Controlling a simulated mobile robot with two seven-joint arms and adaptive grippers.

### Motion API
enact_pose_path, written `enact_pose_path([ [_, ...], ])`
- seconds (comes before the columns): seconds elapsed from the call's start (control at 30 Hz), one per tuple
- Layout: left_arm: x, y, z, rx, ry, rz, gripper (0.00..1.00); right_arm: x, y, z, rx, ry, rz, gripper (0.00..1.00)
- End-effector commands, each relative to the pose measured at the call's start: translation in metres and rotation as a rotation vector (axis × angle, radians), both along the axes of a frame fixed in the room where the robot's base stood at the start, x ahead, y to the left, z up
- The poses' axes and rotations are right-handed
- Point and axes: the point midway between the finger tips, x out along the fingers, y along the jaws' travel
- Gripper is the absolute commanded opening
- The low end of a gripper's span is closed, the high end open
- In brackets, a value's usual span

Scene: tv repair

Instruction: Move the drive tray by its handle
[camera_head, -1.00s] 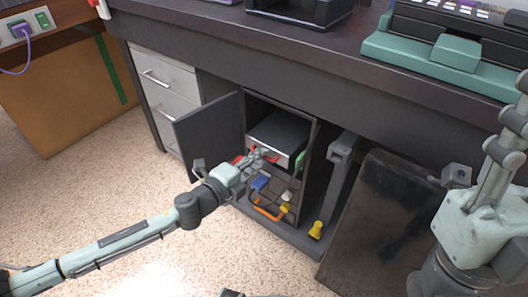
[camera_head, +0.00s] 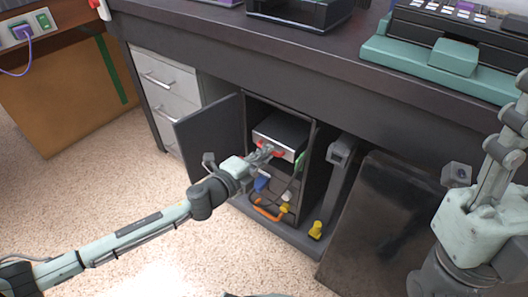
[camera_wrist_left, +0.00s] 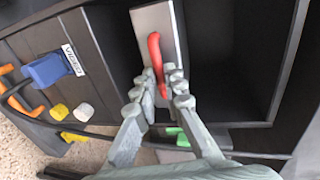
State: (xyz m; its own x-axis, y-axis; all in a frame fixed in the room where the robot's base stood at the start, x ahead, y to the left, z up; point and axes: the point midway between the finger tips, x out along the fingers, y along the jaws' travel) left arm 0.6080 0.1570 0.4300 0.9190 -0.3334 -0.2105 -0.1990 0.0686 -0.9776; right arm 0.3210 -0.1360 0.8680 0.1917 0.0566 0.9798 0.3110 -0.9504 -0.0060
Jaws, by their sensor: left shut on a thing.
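The drive tray (camera_head: 281,131) is a flat grey box with a lighter front, in the upper part of the open cabinet under the bench. It also shows at the top of the left wrist view (camera_wrist_left: 153,22). Its red handle (camera_wrist_left: 155,54) is on its front. My left gripper (camera_head: 269,151) is shut on this handle, its fingers (camera_wrist_left: 162,86) on either side of the handle's near end and partly hiding it. My right gripper (camera_head: 515,120) is at the right edge, close to the camera; its jaw opening is unclear.
The cabinet door (camera_head: 209,131) stands open left of the tray. Below the tray are a blue VIDEO-labelled connector (camera_wrist_left: 50,69), an orange cable (camera_head: 269,214) and several small plugs. A yellow plug (camera_head: 316,230) sits at the cabinet's foot. A dark panel (camera_head: 375,220) leans at right.

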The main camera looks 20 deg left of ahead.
Motion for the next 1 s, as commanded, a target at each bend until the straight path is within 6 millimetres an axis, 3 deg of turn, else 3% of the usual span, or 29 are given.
enact_pose_path([
  [1.0,0.023,-0.008,0.0,0.001,0.0,0.0,0.0,0.0,0.0,0.006,0.0,0.0,0.0,0.4],
])
